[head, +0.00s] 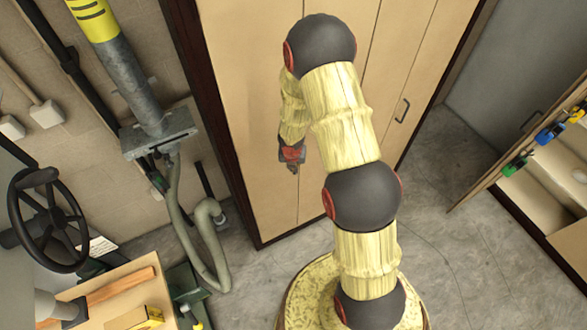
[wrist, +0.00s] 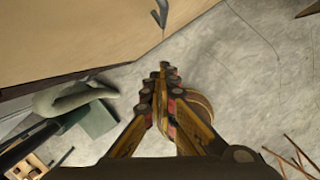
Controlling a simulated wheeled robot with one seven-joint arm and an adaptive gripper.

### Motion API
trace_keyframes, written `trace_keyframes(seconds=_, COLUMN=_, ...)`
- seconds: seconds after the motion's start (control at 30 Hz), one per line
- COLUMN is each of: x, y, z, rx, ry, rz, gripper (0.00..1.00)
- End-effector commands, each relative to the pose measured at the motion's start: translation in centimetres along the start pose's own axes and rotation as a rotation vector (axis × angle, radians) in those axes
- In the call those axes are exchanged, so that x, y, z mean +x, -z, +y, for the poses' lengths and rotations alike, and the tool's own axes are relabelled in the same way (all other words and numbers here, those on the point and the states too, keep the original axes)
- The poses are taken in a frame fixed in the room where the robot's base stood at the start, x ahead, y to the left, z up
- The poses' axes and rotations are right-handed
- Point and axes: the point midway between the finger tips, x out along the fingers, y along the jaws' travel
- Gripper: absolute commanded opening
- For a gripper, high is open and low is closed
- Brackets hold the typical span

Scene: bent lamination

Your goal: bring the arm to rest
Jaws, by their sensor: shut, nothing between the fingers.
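My arm rises from my base and bends at the dark round joint at the top. Its end hangs down in front of the tall wooden cabinet (head: 235,110). My gripper (head: 291,166) is small and partly turned away in the head view. In the wrist view my gripper (wrist: 165,72) points away over the grey floor, with its fingertips together and nothing held between them.
A cabinet handle (head: 402,110) sticks out right of my arm. A grey hose (head: 190,225) and a black handwheel (head: 47,220) stand at left. A workbench (head: 130,275) is at lower left. An open cabinet door with coloured tools (head: 545,133) is at right. Grey floor (head: 450,240) lies clear between.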

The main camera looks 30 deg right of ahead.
Motion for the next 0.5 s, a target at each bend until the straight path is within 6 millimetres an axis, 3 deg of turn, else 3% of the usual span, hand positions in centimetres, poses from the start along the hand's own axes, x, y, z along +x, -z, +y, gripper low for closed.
trace_keyframes(seconds=0.13, x=-0.99, y=0.03, z=0.01, rx=0.001, ry=0.0, rz=0.001, gripper=0.0)
trace_keyframes(seconds=0.5, x=-1.04, y=0.06, z=-0.06, rx=0.048, ry=0.002, rz=0.001, gripper=0.0)
